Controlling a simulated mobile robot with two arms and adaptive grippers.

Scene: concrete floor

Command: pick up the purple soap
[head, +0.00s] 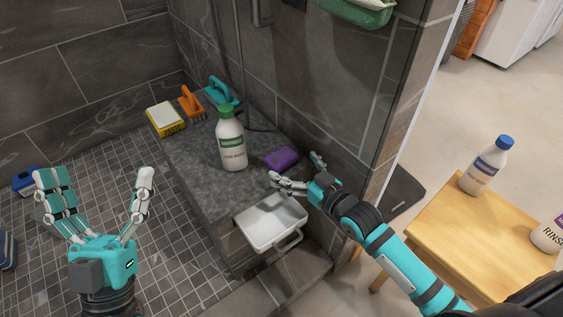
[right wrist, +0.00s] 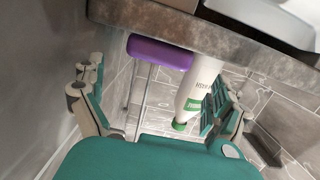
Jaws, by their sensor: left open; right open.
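The purple soap (head: 282,158) lies on the grey stone bench (head: 200,180), near the tiled wall. In the right wrist view the soap (right wrist: 158,53) shows ahead of the gripper, between the fingers' lines, at the bench edge. My right gripper (head: 294,168) is open and empty, close beside the soap on its near right side. Its fingers also show in the right wrist view (right wrist: 160,100), spread to both sides, with no contact visible. My left gripper (head: 98,177) is open and empty over the tiled floor at the left, far from the soap.
A white bottle with a green cap (head: 232,145) stands left of the soap. A white tray (head: 271,222) sits just in front. A yellow sponge box (head: 165,119), an orange brush (head: 191,103) and a teal brush (head: 222,94) are farther back. A wooden stool (head: 470,235) carries bottles at right.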

